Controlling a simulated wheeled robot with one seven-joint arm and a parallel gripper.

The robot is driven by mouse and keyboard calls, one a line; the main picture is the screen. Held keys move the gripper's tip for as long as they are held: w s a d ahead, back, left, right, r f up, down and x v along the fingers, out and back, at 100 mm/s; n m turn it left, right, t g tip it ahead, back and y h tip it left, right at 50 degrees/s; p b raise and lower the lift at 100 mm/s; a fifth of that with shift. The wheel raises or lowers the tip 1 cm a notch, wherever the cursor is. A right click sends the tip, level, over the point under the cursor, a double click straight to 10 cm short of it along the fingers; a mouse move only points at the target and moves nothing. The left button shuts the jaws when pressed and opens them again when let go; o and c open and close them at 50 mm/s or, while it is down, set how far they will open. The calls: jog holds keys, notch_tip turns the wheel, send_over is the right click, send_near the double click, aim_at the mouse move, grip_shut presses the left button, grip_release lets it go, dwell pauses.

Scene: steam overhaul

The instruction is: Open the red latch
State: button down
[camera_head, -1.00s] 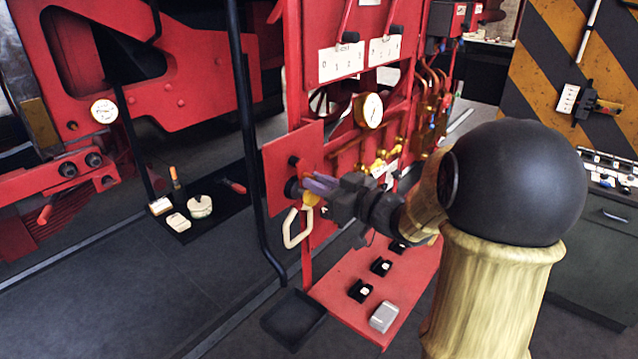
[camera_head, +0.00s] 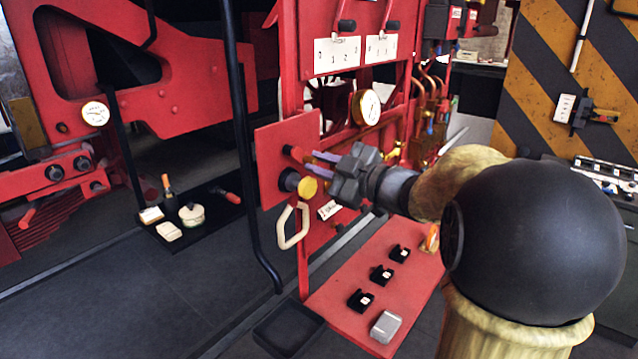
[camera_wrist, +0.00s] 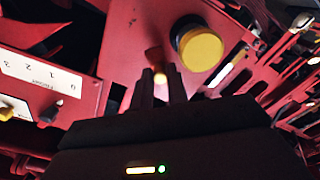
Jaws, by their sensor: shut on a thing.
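The red latch (camera_head: 291,151) is a small red lever at the right side of the square red plate (camera_head: 268,170). My gripper (camera_head: 312,157) reaches it from the right, and its fingers are shut on the latch end. In the wrist view the fingertips (camera_wrist: 160,82) close around the orange-red latch tip (camera_wrist: 157,62). The fingers hide part of the latch. A yellow round knob (camera_head: 307,187) on a dark base sits just below the latch, apart from the fingers; it also shows in the wrist view (camera_wrist: 200,50).
A cream loop handle (camera_head: 293,226) hangs below the knob. A dark vertical pipe (camera_head: 243,130) stands left of the plate. A brass gauge (camera_head: 367,107) and numbered lever plates are above right. A red shelf (camera_head: 340,303) with small black parts lies below.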

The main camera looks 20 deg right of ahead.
jog(key=shift+w+d+r+n+b, duration=0.1)
jog(key=shift+r+n+b, duration=0.15)
jog(key=shift+n+b, duration=0.75)
jog(key=shift+w+d+r+n+b, duration=0.1)
jog(key=shift+r+n+b, duration=0.1)
jog(key=shift+n+b, duration=0.85)
jog(key=shift+w+d+r+n+b, duration=0.1)
jog(key=shift+r+n+b, duration=0.15)
jog(key=shift+n+b, duration=0.75)
jog(key=shift+r+n, duration=0.1)
jog(key=shift+n, duration=0.15)
jog(key=c, duration=1.4)
grip_release()
jog(key=shift+s, duration=0.1)
jog(key=shift+o, duration=0.2)
jog(key=b+v, duration=0.3)
jog(key=v, duration=1.4)
jog(key=shift+s, duration=0.15)
